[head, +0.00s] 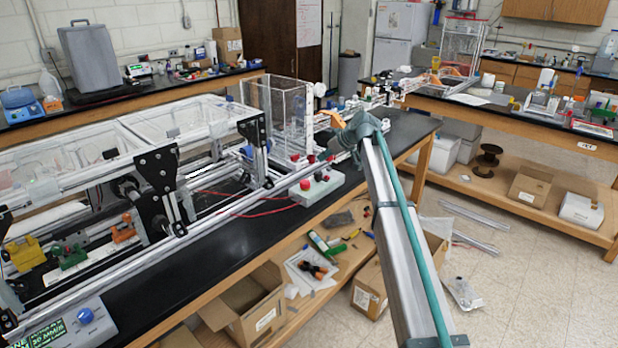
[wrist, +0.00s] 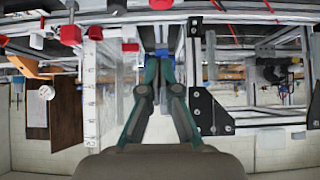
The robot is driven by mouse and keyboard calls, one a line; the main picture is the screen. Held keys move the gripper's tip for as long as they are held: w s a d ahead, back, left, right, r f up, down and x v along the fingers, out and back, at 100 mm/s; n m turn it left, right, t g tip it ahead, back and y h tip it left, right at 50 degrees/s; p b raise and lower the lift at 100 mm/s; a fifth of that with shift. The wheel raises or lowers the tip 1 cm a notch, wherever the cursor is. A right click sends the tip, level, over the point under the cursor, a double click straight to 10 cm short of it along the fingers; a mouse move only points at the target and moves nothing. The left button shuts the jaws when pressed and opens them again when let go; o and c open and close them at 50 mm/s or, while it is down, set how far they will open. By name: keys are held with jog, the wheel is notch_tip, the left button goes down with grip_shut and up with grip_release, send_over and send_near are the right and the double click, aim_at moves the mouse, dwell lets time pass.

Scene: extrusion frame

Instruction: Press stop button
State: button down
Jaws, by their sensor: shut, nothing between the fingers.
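A light grey control box (head: 320,190) with red buttons sits on the black bench top beside the frame in the head view. One red button (head: 305,185) is on its near left; more small knobs stand behind it. I cannot read which one is the stop button. My gripper (head: 330,152) is above and behind the box, partly hidden by my arm. In the wrist view my gripper (wrist: 160,62) shows teal fingers closed together with nothing between them. Red parts, such as a red block (wrist: 70,35), show near the top edge there; contact with the fingers is not visible.
The aluminium extrusion frame (head: 150,240) with clear panels fills the left of the bench. A clear box (head: 280,110) stands behind the control box. Red cables (head: 240,213) run across the bench top. A black bracket (wrist: 208,110) is right of my fingers in the wrist view.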

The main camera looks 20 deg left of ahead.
jog(key=p, duration=0.4)
send_over(304, 180)
jog(key=d, duration=0.2)
jog(key=f, duration=0.7)
jog(key=shift+s+f, duration=0.1)
jog(key=shift+s, duration=0.2)
jog(key=shift+s+d+f+p, duration=0.15)
jog(key=shift+f+p, duration=0.15)
jog(key=shift+f, duration=0.3)
jog(key=shift+w+d+f+p, duration=0.1)
jog(key=shift+f+p, duration=0.2)
jog(key=shift+f, duration=1.05)
